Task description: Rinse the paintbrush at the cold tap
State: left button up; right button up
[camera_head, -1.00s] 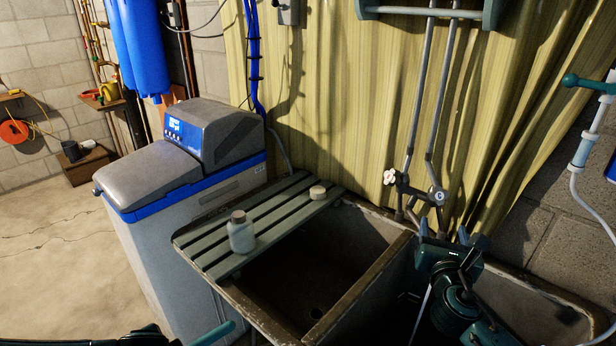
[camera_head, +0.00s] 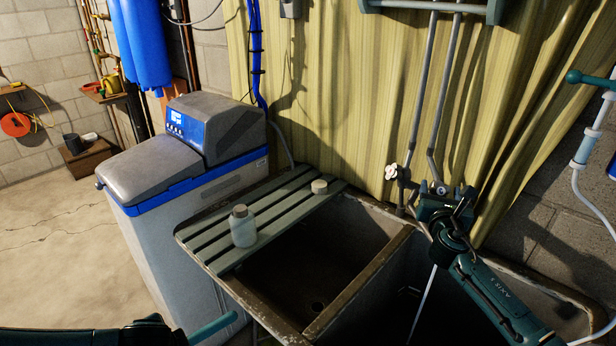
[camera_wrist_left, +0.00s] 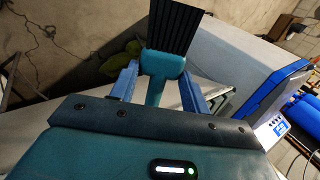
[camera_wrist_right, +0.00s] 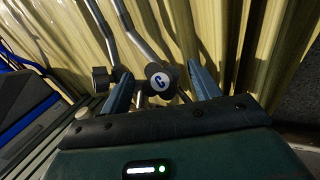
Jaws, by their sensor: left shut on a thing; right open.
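The teal paintbrush (camera_wrist_left: 163,62) with black bristles is held in my left gripper (camera_wrist_left: 158,68), shut on its handle. In the head view its teal handle (camera_head: 215,328) shows low at the left, outside the sink, with the bristles out of view. The cold tap (camera_wrist_right: 160,80), a round knob marked C, lies between the open fingers of my right gripper (camera_wrist_right: 157,70). I cannot tell if they touch it. In the head view the right gripper (camera_head: 447,198) is at the cold tap (camera_head: 441,190).
The sink (camera_head: 300,285) has two basins. A slatted board (camera_head: 268,210) across its left side carries a jar (camera_head: 243,228) and a small round pot (camera_head: 319,187). The water softener (camera_head: 190,190) stands left. A curtain (camera_head: 330,90) hangs behind. The left basin looks empty.

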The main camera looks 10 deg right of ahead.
jog(key=c, duration=1)
jog(key=shift+o, duration=0.2)
jog(key=m, duration=0.2)
jog(key=m+g+h, duration=0.1)
jog(key=m, duration=0.1)
jog(key=shift+m+h, duration=0.3)
jog(key=o, duration=1)
jog(key=shift+c, duration=0.2)
jog(key=v, duration=1.2)
jog(key=shift+a, duration=0.1)
